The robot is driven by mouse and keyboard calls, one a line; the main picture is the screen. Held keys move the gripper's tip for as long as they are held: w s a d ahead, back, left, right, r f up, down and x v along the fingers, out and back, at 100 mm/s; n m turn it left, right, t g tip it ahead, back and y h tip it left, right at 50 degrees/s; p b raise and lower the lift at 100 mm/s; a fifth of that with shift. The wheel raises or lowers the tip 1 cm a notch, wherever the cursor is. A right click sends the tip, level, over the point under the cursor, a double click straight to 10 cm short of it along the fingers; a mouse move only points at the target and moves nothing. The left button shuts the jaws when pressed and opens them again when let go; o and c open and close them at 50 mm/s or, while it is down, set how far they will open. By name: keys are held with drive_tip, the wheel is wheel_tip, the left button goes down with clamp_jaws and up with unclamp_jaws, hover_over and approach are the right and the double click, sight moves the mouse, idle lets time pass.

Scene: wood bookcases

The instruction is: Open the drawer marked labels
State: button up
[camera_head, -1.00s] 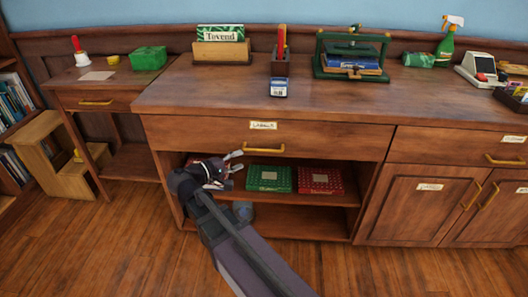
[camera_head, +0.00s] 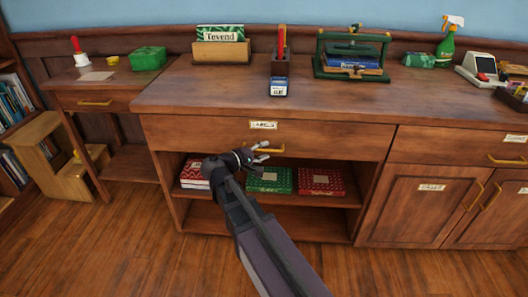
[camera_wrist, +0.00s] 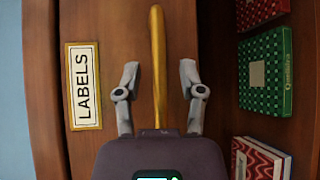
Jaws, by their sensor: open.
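The labels drawer (camera_head: 200,134) is the wide wooden drawer under the counter top, and it looks shut. Its white card (camera_head: 263,125) reads LABELS in the wrist view (camera_wrist: 84,86). The brass bar handle (camera_head: 270,149) sits below the card. In the wrist view the handle (camera_wrist: 158,60) runs between the two grey fingers of my gripper (camera_wrist: 160,85). The fingers are spread apart, one on each side of the bar, with gaps visible. My gripper (camera_head: 262,152) is at the handle's left part in the head view. I cannot tell whether anything touches.
Below the drawer is an open shelf with red boxes (camera_head: 320,181) and a green box (camera_head: 269,181). To the right are another drawer (camera_head: 450,147) and cupboard doors (camera_head: 415,203). A side table (camera_head: 95,100) and step stool (camera_head: 75,180) stand left. The floor in front is clear.

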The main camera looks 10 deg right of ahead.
drive_tip(key=shift+w+d, duration=0.1)
drive_tip(key=shift+d, duration=0.05)
clamp_jaws()
idle(0.4)
